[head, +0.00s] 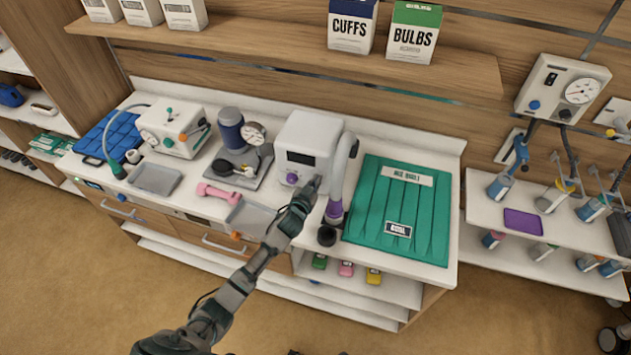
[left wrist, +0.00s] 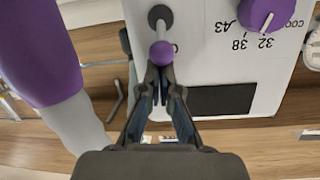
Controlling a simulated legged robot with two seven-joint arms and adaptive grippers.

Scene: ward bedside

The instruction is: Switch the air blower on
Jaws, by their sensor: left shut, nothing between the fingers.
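The air blower (head: 310,140) is a white box with a dark display and a purple knob (head: 292,178), standing on the counter. Its grey hose (head: 342,175) hangs at its right side and ends in a purple cuff (head: 334,210). In the left wrist view the blower's front panel (left wrist: 215,60) shows the purple dial (left wrist: 262,12) with printed numbers and a toggle lever with a purple ball tip (left wrist: 162,52). My left gripper (head: 312,186) is shut and empty at the blower's front; its fingertips (left wrist: 160,74) are right at the ball tip, and contact is unclear. My right gripper is out of view.
A green folded mat (head: 390,245) lies right of the blower. A wooden shelf (head: 290,55) with boxes runs above the counter.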

